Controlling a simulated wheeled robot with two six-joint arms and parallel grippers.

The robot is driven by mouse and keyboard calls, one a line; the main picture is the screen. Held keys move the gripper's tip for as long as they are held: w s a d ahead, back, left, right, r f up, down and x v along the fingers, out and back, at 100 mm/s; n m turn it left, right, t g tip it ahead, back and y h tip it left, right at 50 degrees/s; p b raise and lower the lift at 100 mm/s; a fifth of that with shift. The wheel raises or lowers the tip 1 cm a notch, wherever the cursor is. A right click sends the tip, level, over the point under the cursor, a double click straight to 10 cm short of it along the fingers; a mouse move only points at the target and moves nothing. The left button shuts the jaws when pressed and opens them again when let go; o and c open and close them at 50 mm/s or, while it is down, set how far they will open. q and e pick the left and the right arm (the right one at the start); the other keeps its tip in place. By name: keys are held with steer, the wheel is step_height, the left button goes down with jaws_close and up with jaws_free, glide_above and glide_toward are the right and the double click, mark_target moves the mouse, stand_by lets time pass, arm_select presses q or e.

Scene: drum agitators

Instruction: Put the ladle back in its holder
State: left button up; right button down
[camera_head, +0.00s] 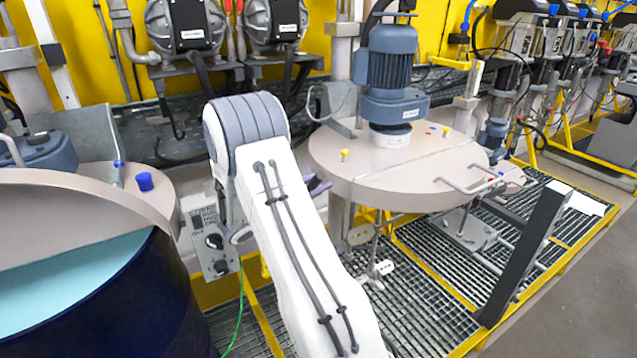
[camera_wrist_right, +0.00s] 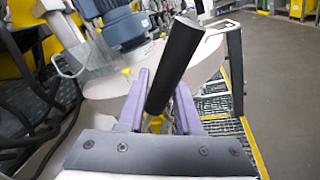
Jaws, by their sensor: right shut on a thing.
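My right gripper (camera_wrist_right: 160,98) has its purple fingers shut on a black cylindrical handle, which I take to be the ladle (camera_wrist_right: 176,60). The handle leans up and to the right in the right wrist view. The ladle's lower end is hidden behind the gripper. In the head view a purple finger of my right gripper (camera_head: 318,184) shows beside my arm, left of the round lid; the arm hides the rest and the ladle. I cannot make out the ladle's holder with certainty. My left gripper is not in view.
A round beige lid (camera_head: 375,188) with a blue motor (camera_head: 390,70) is just right of my right gripper. A dark blue drum (camera_head: 110,300) holding pale blue liquid stands at the left. A grey control box (camera_head: 210,235) lies between them. Metal grating (camera_head: 425,300) covers the floor.

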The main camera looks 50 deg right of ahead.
step_height(320, 180, down, 3)
steer(key=shift+r+b, duration=0.2)
steer(key=shift+b, duration=0.45)
steer(key=c, duration=0.5)
jaws_free()
steer(key=shift+w, duration=0.15)
steer(key=shift+r, duration=0.1)
